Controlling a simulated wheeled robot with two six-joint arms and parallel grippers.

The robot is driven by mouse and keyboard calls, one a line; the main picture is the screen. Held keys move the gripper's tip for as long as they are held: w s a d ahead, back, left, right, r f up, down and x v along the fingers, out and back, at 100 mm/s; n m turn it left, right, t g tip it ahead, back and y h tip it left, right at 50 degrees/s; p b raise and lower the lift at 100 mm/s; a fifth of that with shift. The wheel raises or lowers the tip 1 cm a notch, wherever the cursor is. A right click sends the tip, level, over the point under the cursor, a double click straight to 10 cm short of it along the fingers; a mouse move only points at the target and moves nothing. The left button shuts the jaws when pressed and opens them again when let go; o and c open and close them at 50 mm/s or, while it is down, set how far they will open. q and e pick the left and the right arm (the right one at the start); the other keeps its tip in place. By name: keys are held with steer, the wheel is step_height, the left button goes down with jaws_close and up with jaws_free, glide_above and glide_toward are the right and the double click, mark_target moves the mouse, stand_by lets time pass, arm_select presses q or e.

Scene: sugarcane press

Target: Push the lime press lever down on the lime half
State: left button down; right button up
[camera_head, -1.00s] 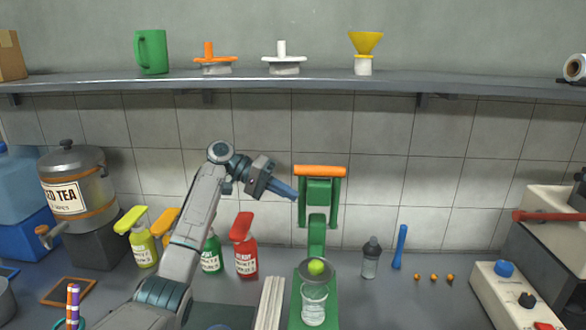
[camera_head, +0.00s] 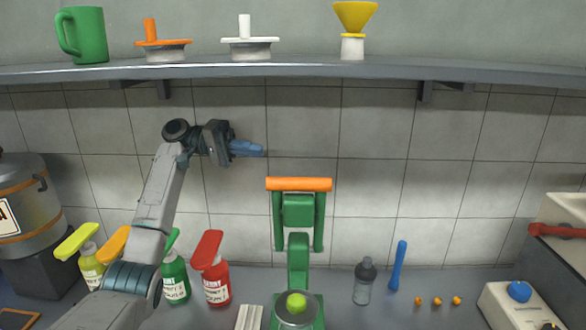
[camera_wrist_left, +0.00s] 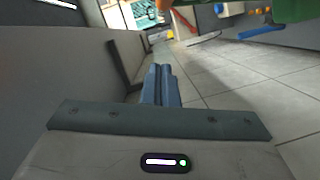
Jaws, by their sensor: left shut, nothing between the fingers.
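The green lime press (camera_head: 298,262) stands on the counter in the head view. Its lever, with an orange handle bar (camera_head: 299,184), is raised at the top. The lime half (camera_head: 296,302) sits in the press's round metal cup below the lever. My left gripper (camera_head: 260,149) is shut and empty, up and to the left of the orange handle, apart from it. In the left wrist view its blue fingers (camera_wrist_left: 161,85) are together with nothing between them. A green part shows at the top right of that view. My right gripper is not in view.
Squeeze bottles, including a red one (camera_head: 214,270), stand on the counter left of the press. A grey bottle (camera_head: 364,281) and a blue stick (camera_head: 398,266) stand to its right. A shelf (camera_head: 300,70) with a green mug (camera_head: 83,35) runs above my gripper.

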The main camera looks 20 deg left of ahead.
arm_select(q)
steer(key=s+d+f+p, duration=0.2)
steer(key=d+p, duration=0.5)
steer(key=d, duration=0.4)
steer(key=shift+s+f, duration=0.2)
steer(key=shift+s, duration=0.35)
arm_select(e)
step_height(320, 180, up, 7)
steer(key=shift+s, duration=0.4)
arm_select(q)
steer(key=shift+d, duration=0.1)
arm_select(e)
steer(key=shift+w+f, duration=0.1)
